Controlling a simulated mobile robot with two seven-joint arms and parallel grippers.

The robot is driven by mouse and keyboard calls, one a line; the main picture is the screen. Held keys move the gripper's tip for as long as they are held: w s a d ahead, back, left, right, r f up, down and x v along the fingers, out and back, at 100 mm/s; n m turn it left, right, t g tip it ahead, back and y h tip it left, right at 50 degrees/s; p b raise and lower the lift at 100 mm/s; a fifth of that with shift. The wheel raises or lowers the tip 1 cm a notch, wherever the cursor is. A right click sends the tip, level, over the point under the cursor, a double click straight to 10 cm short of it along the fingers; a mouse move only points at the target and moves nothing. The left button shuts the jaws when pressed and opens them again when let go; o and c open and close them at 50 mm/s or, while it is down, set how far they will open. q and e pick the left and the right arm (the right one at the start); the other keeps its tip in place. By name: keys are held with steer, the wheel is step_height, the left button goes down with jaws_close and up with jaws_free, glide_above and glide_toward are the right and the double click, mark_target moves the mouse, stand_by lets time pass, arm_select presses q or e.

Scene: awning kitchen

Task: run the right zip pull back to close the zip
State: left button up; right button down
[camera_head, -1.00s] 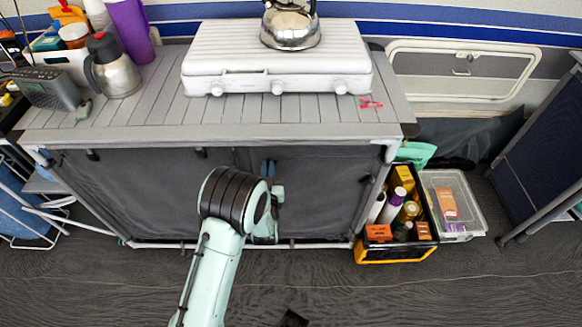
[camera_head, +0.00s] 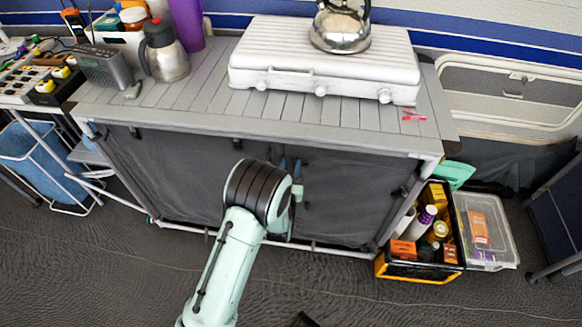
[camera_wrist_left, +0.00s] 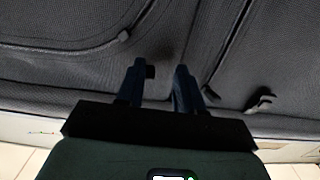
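The dark grey fabric front of the cabinet (camera_head: 345,195) hangs under the slatted top and also fills the left wrist view (camera_wrist_left: 60,70). My left gripper (camera_head: 290,168) is in front of its middle. In the left wrist view its two blue fingers (camera_wrist_left: 159,85) are apart, with nothing clearly held between them. A small dark tab (camera_wrist_left: 150,71) shows beside the left finger; I cannot tell whether it touches. Which is the right zip pull is unclear.
A black and yellow crate (camera_head: 415,273) of bottles and boxes and a clear bin (camera_head: 487,232) stand at the cabinet's right. A white stove (camera_head: 325,65) with a kettle (camera_head: 340,27) is on top. The floor in front is mostly clear.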

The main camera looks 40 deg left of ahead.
arm_select(q)
steer(key=shift+w+r, duration=0.1)
